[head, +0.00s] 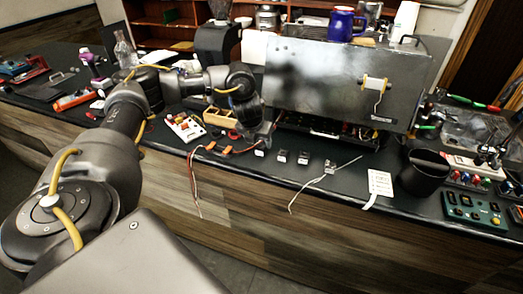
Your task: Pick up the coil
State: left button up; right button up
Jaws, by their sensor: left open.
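A white spool-like part (375,83) with a thin dangling wire sits on the front of the grey metal brewer (315,80). It may be the coil, but I cannot tell for certain. A small metal part (343,166) with a pale wire lies on the dark counter in front of the brewer and could also be it. My left gripper (263,138) is low over the counter at the brewer's lower left corner, left of both parts and apart from them. It is open; its fingers are small and dark here. My right gripper is out of view.
Several small blocks (281,156) line the counter edge, beside red wires (195,180). A black cup (424,172) and a green control box (472,209) stand at right. A blue mug (341,25) is on the brewer. A wooden tray (220,117) lies left of my gripper.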

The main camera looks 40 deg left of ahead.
aim_at(261, 146)
pick_arm(q)
jog(key=shift+w+f+p, duration=0.15)
jog(key=shift+f+p, duration=0.2)
jog(key=shift+p, duration=0.05)
jog(key=p+x, duration=0.1)
jog(key=x, duration=0.2)
jog(key=shift+w+a+f, duration=0.15)
jog(key=shift+w+f, duration=0.1)
jog(key=shift+f, duration=0.05)
jog(key=shift+w+f, duration=0.15)
jog(key=shift+f, duration=0.15)
jog(key=shift+c, duration=0.2)
jog(key=c, duration=1.1)
jog(key=shift+o, duration=0.2)
jog(key=shift+r, duration=0.15)
